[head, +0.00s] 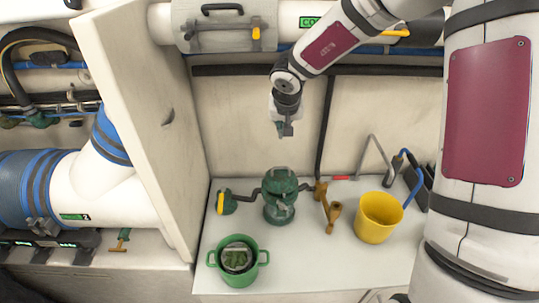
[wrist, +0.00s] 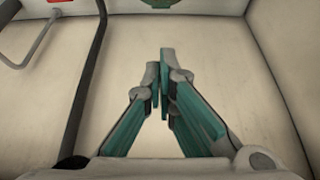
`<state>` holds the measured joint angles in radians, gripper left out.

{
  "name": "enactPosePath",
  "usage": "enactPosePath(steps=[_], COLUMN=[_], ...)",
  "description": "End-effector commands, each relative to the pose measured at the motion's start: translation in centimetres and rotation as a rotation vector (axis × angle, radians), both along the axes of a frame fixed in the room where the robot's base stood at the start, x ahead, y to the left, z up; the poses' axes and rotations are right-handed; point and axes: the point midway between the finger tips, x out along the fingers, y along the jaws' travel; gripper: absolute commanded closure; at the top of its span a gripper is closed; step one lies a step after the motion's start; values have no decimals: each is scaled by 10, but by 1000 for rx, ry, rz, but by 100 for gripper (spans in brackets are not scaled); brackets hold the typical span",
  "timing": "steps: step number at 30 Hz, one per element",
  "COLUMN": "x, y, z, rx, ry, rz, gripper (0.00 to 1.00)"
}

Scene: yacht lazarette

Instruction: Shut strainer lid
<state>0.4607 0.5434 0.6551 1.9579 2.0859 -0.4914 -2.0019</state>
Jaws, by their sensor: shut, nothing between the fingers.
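The dark green strainer (head: 279,207) stands upright on the white worktop, between pipes to its left and right. Its rounded top (head: 280,180) shows pale glints; I cannot tell from here whether its lid is open or shut. My gripper (head: 284,133) hangs above and behind the strainer, clear of it. In the wrist view its teal fingers (wrist: 162,95) are together and hold nothing. A bit of a green round thing (wrist: 162,3) is cut off at the top edge of that view.
A green two-handled pot (head: 253,280) holding a dark round item stands at the front left. A yellow bucket (head: 377,222) and brass fitting (head: 331,214) stand right of the strainer. A tall cream panel (head: 140,120) bounds the left. A dark vertical pipe (head: 325,125) runs down the back wall.

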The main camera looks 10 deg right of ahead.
Motion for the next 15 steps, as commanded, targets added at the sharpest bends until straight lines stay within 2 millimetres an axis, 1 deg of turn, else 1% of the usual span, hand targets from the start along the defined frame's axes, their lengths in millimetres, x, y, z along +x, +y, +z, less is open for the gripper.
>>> enactPosePath(steps=[5, 15], x=[7, 35], y=[-2, -7], z=[-16, -75], rx=[-5, -4], ry=[5, 5], rz=[-2, 1], gripper=[100, 100])
